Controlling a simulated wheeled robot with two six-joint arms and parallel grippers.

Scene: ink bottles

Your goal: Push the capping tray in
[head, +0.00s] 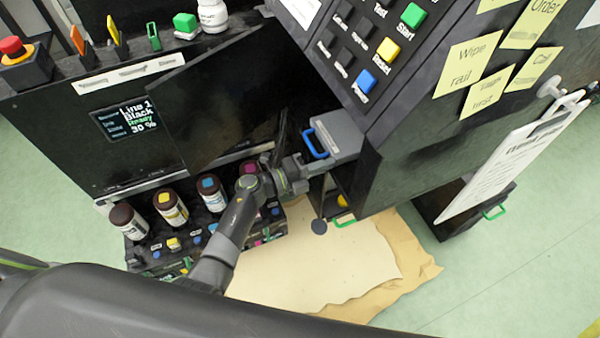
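A grey tray (338,131) with a blue handle (315,143) sticks out from the dark machine at the centre of the head view; I take it for the capping tray. My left arm reaches up from below, and my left gripper (303,168) is just below the blue handle, close to the tray. I cannot tell whether it touches the tray, and its fingers are too small and dark to show whether they are open or shut. My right gripper is not in view.
Ink bottles (170,208) stand in a row left of my arm, below an open dark panel (235,95). A lower compartment with a green handle (344,222) is under the tray. Cardboard (320,265) lies on the floor. A clipboard (515,155) hangs at right.

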